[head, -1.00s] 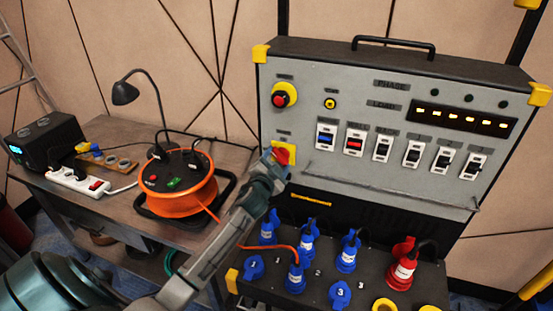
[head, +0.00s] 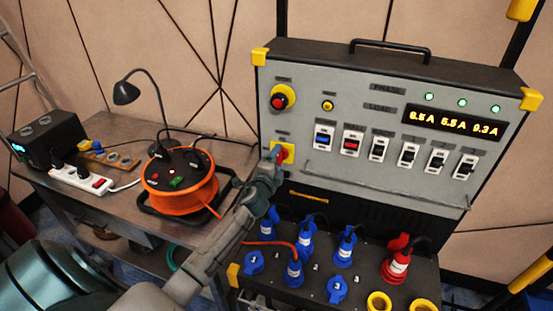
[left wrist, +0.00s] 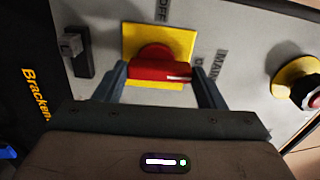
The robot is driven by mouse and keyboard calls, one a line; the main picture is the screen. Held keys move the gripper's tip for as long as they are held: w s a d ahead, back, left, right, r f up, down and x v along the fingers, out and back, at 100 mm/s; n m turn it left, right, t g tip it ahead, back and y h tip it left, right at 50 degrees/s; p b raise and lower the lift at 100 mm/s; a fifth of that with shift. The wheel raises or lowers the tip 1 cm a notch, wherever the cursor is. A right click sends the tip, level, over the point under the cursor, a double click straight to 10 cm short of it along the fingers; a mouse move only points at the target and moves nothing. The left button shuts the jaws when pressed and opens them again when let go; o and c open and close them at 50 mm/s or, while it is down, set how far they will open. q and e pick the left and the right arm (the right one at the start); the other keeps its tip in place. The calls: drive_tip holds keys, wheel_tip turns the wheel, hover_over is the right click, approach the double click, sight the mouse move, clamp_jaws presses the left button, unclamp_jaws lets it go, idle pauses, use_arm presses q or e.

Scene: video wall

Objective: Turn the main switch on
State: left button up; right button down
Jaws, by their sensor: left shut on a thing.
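The main switch (head: 284,156) is a red rotary handle on a yellow plate, low on the left of the grey panel (head: 390,100). In the left wrist view the red handle (left wrist: 158,72) lies across the picture, its white mark pointing right. OFF is printed by the plate's top edge. My left gripper (head: 276,160) is at the switch; its two fingers (left wrist: 160,78) are shut on the handle's ends. Three green lamps (head: 462,102) are lit above the display (head: 454,122), which shows amber ampere readings. My right gripper is not in view.
A red emergency button (head: 282,97) on yellow sits above the switch. Several breakers (head: 379,147) line the panel, above a thin rail. Blue and red plugs (head: 397,262) stand in the box below. An orange cable reel (head: 181,183) and a lamp stand on the left table.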

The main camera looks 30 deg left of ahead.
use_arm(q)
drive_tip(key=shift+m, duration=0.3)
drive_tip(key=shift+f, duration=0.1)
drive_tip(key=o, duration=1)
drive_tip(key=b+v, duration=0.2)
drive_tip(key=v, duration=0.8)
drive_tip(key=shift+s+d+b, duration=0.2)
drive_tip(key=shift+s+b, duration=0.15)
drive_tip(key=shift+b, duration=0.05)
